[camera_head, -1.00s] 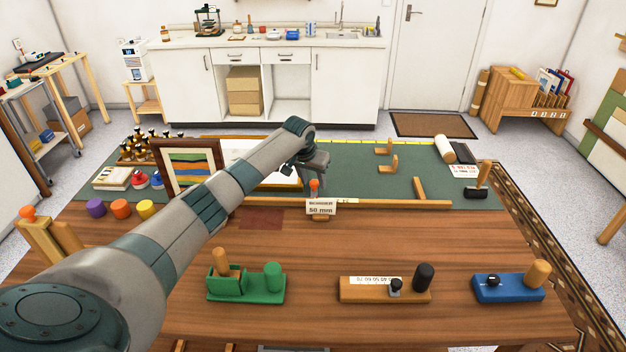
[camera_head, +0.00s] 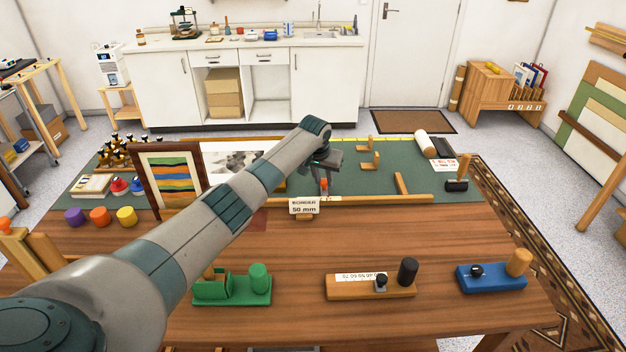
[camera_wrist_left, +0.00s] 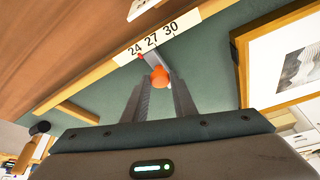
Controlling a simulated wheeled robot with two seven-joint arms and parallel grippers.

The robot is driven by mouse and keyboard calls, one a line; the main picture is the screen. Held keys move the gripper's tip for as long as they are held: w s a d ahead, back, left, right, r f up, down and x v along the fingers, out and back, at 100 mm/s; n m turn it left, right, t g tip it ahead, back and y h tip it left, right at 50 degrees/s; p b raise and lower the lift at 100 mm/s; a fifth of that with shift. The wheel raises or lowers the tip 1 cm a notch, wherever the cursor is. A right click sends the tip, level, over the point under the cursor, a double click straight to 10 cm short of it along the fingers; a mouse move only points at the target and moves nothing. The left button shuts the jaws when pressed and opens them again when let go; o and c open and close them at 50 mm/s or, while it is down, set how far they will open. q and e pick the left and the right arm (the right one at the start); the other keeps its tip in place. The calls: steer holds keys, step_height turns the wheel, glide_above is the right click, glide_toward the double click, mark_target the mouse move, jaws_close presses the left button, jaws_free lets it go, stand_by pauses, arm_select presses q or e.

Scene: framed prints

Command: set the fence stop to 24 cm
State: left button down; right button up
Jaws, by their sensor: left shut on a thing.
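The fence stop has an orange knob (camera_wrist_left: 159,76) that sits between the fingertips of my left gripper (camera_wrist_left: 162,92), which is shut on it. In the head view the knob (camera_head: 324,184) shows just under the left gripper (camera_head: 325,172), at the wooden fence (camera_head: 385,199). In the left wrist view the white scale (camera_wrist_left: 190,20) on the fence reads 24, 27 and 30. A small red mark on the stop lies by the 24, perhaps slightly toward 27. My fingers and the knob hide part of the stop.
A card reading "BORDER 50 mm" (camera_head: 304,206) stands in front of the fence, left of the stop. A framed striped print (camera_head: 168,180) stands left of my arm. Wooden blocks (camera_head: 372,158) and a small mallet (camera_head: 458,184) are on the green mat (camera_head: 420,178) to the right.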

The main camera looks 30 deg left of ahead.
arm_select(q)
steer(key=shift+w+d, duration=0.1)
steer(key=shift+d, duration=0.05)
steer(key=c, duration=1.8)
jaws_free()
steer(key=shift+r, duration=0.1)
steer(key=o, duration=0.3)
steer(key=shift+w+d, duration=0.1)
steer(key=shift+d, duration=0.1)
steer(key=shift+o, duration=0.2)
steer(key=shift+a, duration=0.15)
steer(key=shift+r, duration=0.15)
steer(key=b+v, duration=0.3)
steer(key=v, duration=1.4)
steer(key=shift+b, duration=0.3)
